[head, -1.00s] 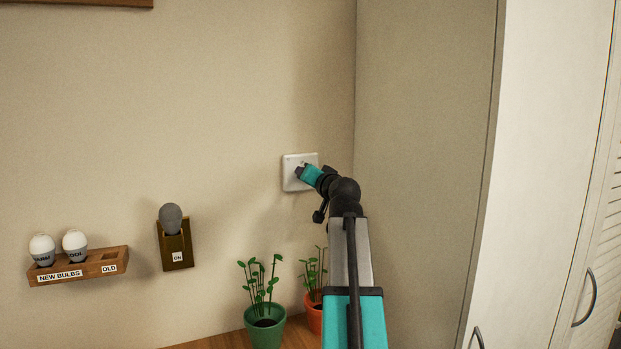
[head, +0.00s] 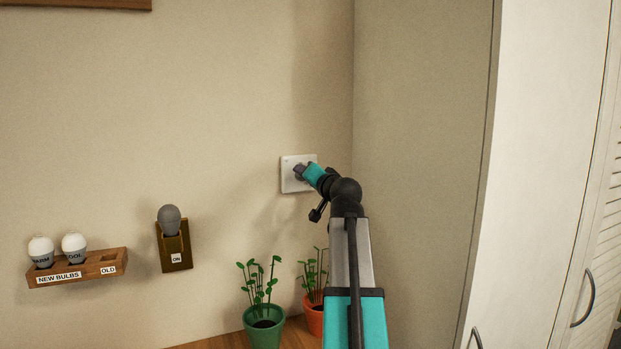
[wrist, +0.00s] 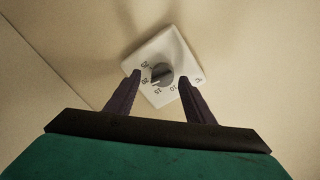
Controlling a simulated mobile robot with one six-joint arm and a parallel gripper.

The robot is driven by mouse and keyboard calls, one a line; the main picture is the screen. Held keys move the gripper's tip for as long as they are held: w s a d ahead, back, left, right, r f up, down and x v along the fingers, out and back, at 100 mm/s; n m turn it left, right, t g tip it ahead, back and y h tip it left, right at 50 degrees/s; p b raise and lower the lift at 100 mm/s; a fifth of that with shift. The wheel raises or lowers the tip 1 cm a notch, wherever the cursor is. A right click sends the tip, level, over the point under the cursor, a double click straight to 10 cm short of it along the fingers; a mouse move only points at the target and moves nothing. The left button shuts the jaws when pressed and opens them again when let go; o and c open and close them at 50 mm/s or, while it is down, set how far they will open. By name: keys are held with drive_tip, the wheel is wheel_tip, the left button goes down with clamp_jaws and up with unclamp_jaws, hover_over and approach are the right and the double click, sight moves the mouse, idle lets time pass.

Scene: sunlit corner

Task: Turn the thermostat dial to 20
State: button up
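The white thermostat plate (head: 289,184) is on the wall by the corner. In the wrist view the plate (wrist: 185,50) looks tilted, with a round grey dial (wrist: 162,75) in its middle. Small numbers ring the dial, and a pale mark on it points to the lower left, near what looks like 15. My gripper (head: 299,169) is at the plate and hides most of the dial in the head view. In the wrist view its dark fingers are open, one on each side of the dial, with a visible gap to it.
A cabinet side (head: 420,180) stands close to the right of my arm. Two potted plants, one green pot (head: 265,330) and one orange pot (head: 314,317), are below. A bulb rack (head: 78,268) and a bulb fixture (head: 175,255) are on the left wall.

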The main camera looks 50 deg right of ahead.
drive_tip(key=shift+w, duration=0.15)
drive_tip(key=shift+a, duration=0.1)
drive_tip(key=b+v, duration=0.4)
drive_tip(key=v, duration=0.9)
drive_tip(key=shift+s, duration=0.4)
drive_tip(key=shift+a+r, duration=0.1)
